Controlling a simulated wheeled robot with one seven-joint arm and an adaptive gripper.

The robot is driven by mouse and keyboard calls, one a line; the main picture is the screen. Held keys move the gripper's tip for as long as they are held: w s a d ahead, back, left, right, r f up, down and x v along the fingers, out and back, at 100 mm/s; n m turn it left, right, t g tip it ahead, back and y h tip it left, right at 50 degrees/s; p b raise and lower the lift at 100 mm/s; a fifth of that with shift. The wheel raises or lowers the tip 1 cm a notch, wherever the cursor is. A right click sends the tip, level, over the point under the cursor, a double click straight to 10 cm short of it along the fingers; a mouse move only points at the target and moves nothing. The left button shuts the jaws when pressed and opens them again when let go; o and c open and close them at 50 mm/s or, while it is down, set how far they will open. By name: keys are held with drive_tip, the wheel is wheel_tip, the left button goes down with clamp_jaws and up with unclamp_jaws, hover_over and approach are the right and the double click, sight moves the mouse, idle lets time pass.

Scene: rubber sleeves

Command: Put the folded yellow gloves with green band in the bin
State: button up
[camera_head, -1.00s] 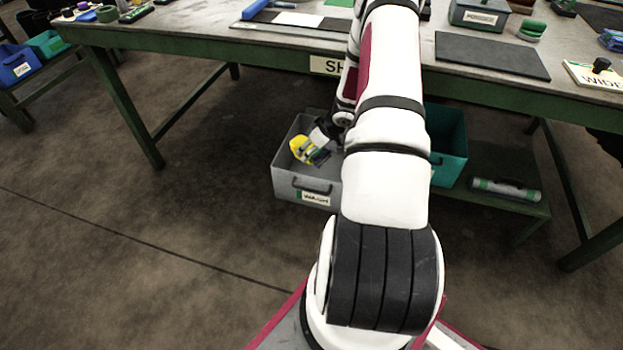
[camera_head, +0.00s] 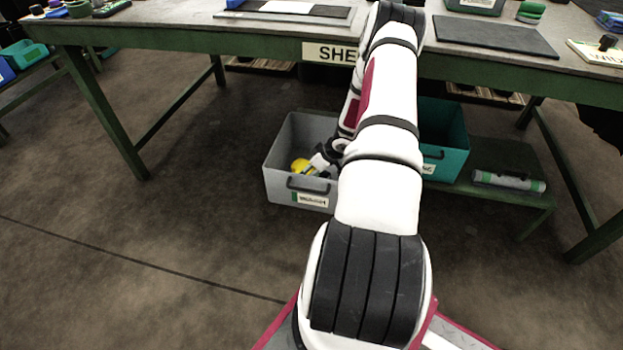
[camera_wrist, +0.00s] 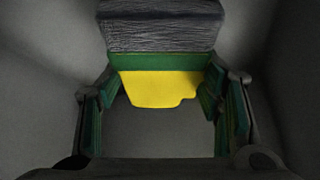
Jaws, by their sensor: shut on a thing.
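The folded yellow gloves with a green band (camera_wrist: 158,88) show between my gripper's fingers in the wrist view, with a dark grey ribbed part above the band. They also show as a small yellow patch in the head view (camera_head: 299,166). My gripper (camera_wrist: 163,108) is shut on the gloves. It is inside the grey bin (camera_head: 281,153), low between the walls. The grey bin has a black handle and a white label on its front. The bin's floor shows beneath the gloves in the wrist view. I cannot tell whether the gloves touch it. My arm hides the bin's right side.
A teal bin (camera_head: 446,142) stands to the right, partly behind my arm. The workbench (camera_head: 275,42) edge is above and behind the bins. The floor at left is clear.

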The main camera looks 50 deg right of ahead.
drive_tip(key=shift+f+b, duration=0.4)
drive_tip(key=shift+f, duration=0.8)
drive_tip(key=shift+f, duration=0.1)
drive_tip(key=o, duration=1.2)
drive_tip(key=p+v, duration=0.5)
drive_tip(key=v, duration=0.7)
